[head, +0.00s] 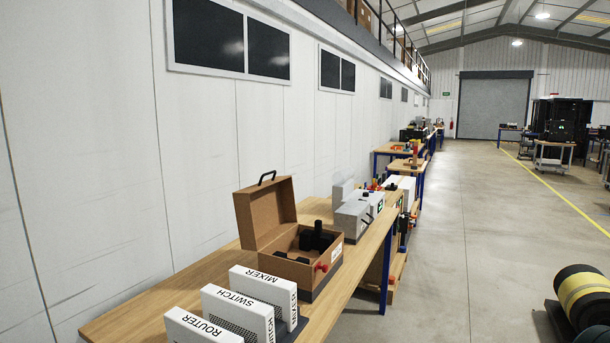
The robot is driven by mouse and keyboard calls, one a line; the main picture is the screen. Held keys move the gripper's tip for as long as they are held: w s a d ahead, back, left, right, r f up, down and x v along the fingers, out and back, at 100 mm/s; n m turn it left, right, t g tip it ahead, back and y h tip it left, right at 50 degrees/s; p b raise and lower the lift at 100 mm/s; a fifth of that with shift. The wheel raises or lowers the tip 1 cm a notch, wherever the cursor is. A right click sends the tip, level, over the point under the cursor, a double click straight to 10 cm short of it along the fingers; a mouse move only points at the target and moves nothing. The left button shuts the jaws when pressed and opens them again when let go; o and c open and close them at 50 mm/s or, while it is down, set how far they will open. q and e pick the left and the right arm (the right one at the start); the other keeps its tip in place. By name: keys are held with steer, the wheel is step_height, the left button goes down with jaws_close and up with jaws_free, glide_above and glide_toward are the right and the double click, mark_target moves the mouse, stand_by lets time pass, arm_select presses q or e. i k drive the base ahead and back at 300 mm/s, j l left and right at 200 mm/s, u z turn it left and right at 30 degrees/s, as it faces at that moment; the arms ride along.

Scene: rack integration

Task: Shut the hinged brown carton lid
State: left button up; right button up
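The brown carton (303,277) stands on the wooden workbench in the head view, in the lower middle. A red knob (321,267) is on the carton's front right side. Neither of my grippers is in view.
White boxes labelled ROUTER (200,326), SWITCH (236,308) and MIXER (264,284) stand on the workbench (160,311) in front of the carton. Grey equipment (352,217) stands behind it. The white wall runs along the left; floor (455,240) is open on the right. Yellow-black rolls (583,297) lie lower right.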

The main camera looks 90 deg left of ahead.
mark_target(266, 210)
steer(key=i+u, duration=0.25)
steer(key=u, duration=0.2)
steer(key=i+u, duration=0.25)
steer(key=u, duration=0.2)
steer(key=i+l+u, duration=0.1)
steer(key=i+u, duration=0.15)
steer(key=u, duration=0.2)
